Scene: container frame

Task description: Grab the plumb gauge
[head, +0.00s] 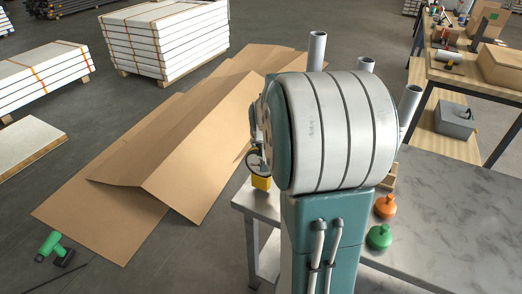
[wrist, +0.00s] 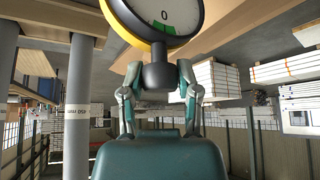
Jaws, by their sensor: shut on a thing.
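The plumb gauge (wrist: 163,14) has a round dial with a dark rim, a yellow edge and a black stem. My gripper (wrist: 158,76) is shut on the stem in the wrist view, one finger on each side. The top of the dial is cut off by the frame edge. In the head view the gauge (head: 255,160) shows as a dial with a yellow part, at the left end of the metal table. My arm hides most of my gripper there. I cannot tell whether the gauge touches the table.
The metal table (head: 450,205) carries an orange knob-shaped piece (head: 385,206) and a green one (head: 379,237). Grey upright pipes (head: 317,50) stand behind my arm. Cardboard sheets (head: 150,150) lie on the floor at left, near a green power tool (head: 49,246). A wooden bench (head: 470,75) stands at back right.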

